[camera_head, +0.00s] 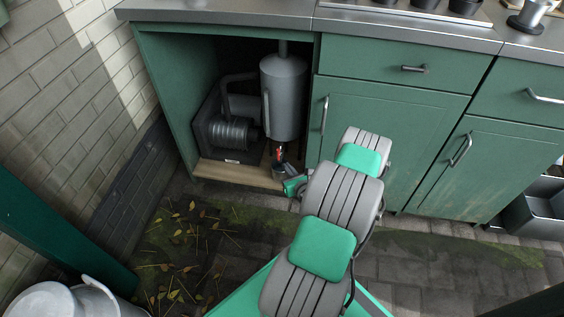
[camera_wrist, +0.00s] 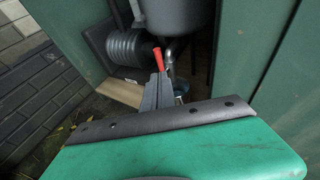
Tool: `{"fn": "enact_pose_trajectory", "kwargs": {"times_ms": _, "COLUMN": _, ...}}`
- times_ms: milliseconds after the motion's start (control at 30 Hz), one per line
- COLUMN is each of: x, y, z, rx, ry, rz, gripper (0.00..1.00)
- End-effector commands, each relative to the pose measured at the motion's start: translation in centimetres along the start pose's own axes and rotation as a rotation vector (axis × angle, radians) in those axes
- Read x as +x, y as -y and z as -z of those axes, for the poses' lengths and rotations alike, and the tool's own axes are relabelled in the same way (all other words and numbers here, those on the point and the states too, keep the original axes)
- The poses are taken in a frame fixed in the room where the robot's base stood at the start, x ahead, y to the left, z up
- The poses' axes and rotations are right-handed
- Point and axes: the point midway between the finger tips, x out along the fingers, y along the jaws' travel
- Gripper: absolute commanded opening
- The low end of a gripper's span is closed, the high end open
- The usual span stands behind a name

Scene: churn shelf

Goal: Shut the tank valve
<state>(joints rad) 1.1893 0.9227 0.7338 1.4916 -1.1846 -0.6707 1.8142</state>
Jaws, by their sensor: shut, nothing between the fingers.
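The grey tank (camera_head: 284,97) stands upright inside the open cabinet bay. It also shows at the top of the wrist view (camera_wrist: 176,14). The valve's red handle (camera_wrist: 158,58) stands up below the tank, beside a bent metal pipe (camera_wrist: 171,50). In the head view the red handle (camera_head: 278,153) is small, just below the tank. My gripper is shut and empty; its fingers (camera_wrist: 158,88) point up at the handle and their tips overlap its lower end in the wrist view. I cannot tell whether they touch it. The head view shows my arm reaching to the bay's lower front.
A ribbed grey pump unit (camera_head: 231,133) stands left of the tank. The wooden cabinet floor (camera_head: 238,174) has a front edge below it. Green cabinet doors (camera_head: 385,140) close off the right side. Metal churns (camera_head: 60,300) stand at the lower left. Leaves lie on the paving.

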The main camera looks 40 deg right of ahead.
Motion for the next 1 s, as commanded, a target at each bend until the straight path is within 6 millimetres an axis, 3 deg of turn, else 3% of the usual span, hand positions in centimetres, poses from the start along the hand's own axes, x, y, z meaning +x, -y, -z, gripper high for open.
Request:
{"fn": "enact_pose_trajectory", "kwargs": {"times_ms": 100, "x": 2.7, "y": -0.1, "z": 0.1, "rx": -0.006, "ry": 0.003, "rz": -0.003, "gripper": 0.0}}
{"fn": "enact_pose_trajectory", "kwargs": {"times_ms": 333, "x": 5.4, "y": 0.0, "z": -1.0, "rx": -0.003, "ry": 0.001, "rz": 0.0, "gripper": 0.0}}
{"fn": "enact_pose_trajectory", "kwargs": {"times_ms": 1000, "x": 5.3, "y": 0.6, "z": -1.5, "rx": -0.031, "ry": -0.024, "rz": 0.023, "gripper": 0.0}}
